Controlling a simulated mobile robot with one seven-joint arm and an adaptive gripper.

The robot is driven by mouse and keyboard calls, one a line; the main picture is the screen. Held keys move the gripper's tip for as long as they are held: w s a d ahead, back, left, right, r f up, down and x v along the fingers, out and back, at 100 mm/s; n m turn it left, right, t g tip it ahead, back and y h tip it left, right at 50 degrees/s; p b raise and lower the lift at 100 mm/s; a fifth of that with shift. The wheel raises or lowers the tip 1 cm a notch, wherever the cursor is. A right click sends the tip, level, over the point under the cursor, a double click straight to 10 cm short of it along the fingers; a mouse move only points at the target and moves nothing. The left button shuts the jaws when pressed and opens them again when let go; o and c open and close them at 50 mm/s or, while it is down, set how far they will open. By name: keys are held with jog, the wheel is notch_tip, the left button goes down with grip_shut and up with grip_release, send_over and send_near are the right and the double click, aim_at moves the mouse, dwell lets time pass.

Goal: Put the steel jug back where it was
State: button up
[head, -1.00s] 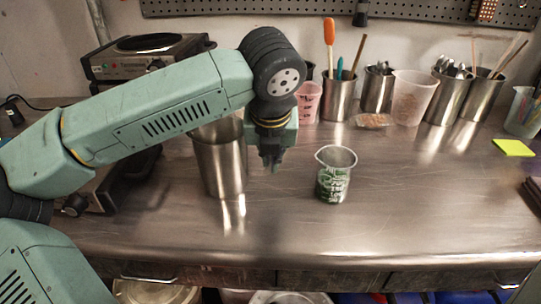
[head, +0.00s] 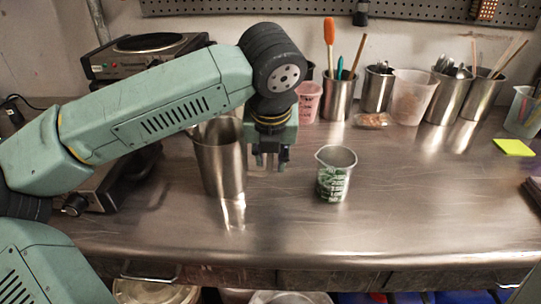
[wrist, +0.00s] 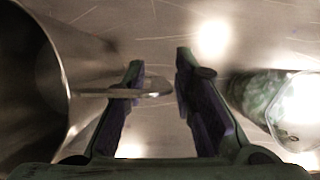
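The steel jug (head: 220,168) stands upright on the steel bench, left of my gripper (head: 271,163). My arm hides part of its rim in the head view. In the wrist view the jug (wrist: 35,95) fills the left side, and a thin handle-like part (wrist: 150,88) reaches from it toward the space between my fingers. My gripper (wrist: 160,65) points down with its two fingers apart. I cannot tell whether a finger touches the jug.
A beaker with green contents (head: 334,175) stands close to the right of my gripper. A hot plate (head: 150,58) is at the back left. Several containers with utensils (head: 338,98) line the back. The bench's front middle and right are clear.

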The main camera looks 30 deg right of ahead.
jog(key=b+v, duration=0.1)
jog(key=v, duration=1)
jog(key=shift+r, duration=0.25)
jog(key=shift+s+a, duration=0.1)
